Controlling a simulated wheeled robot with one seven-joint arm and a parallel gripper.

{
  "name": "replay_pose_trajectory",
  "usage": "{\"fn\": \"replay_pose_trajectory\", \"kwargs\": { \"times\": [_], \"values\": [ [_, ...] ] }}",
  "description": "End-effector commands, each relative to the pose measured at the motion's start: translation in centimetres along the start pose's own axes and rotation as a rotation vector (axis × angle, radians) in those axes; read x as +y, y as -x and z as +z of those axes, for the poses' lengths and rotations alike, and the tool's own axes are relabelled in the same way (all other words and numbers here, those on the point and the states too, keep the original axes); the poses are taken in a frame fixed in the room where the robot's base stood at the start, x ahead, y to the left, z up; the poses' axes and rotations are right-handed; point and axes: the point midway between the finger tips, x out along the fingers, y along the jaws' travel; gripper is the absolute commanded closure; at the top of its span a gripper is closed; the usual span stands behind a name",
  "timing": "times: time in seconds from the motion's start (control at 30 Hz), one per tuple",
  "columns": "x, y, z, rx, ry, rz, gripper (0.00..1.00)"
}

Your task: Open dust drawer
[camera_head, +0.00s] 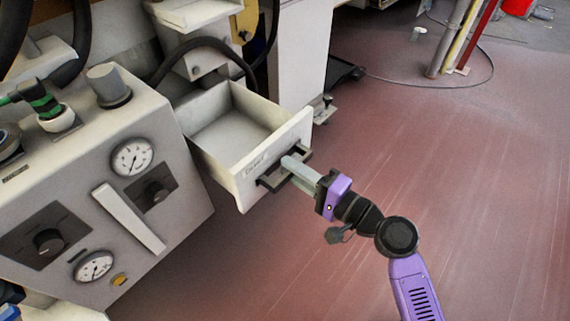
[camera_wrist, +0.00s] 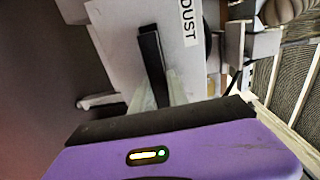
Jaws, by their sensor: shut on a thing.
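The dust drawer (camera_head: 235,135) is a white, open-topped box pulled well out of the machine, and its inside looks empty. Its front panel carries a small label and a black bar handle (camera_head: 284,170). My gripper (camera_head: 292,165) is at the handle, with its pale fingers shut on it. In the wrist view the drawer front (camera_wrist: 120,40) shows the label "DUST", and the dark handle (camera_wrist: 152,62) lies between the fingers (camera_wrist: 155,95). The fingers hide part of the handle.
A grey control panel (camera_head: 100,190) with gauges, knobs and a white bar handle is left of the drawer. A white machine leg (camera_head: 298,50) stands behind it. Red floor (camera_head: 440,170) to the right is clear; poles (camera_head: 455,40) and a cable are farther back.

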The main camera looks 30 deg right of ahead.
Motion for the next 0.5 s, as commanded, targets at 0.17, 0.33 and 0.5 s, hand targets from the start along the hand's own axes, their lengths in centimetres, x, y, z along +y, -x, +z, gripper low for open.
{"fn": "replay_pose_trajectory", "kwargs": {
  "times": [0.17, 0.33, 0.5],
  "values": [
    [0.13, 0.14, -0.04, 0.001, 0.0, 0.002, 1.0],
    [0.13, 0.12, -0.04, 0.001, 0.0, 0.002, 0.78],
    [0.09, 0.1, -0.03, 0.001, 0.0, 0.002, 0.58]
  ]
}}
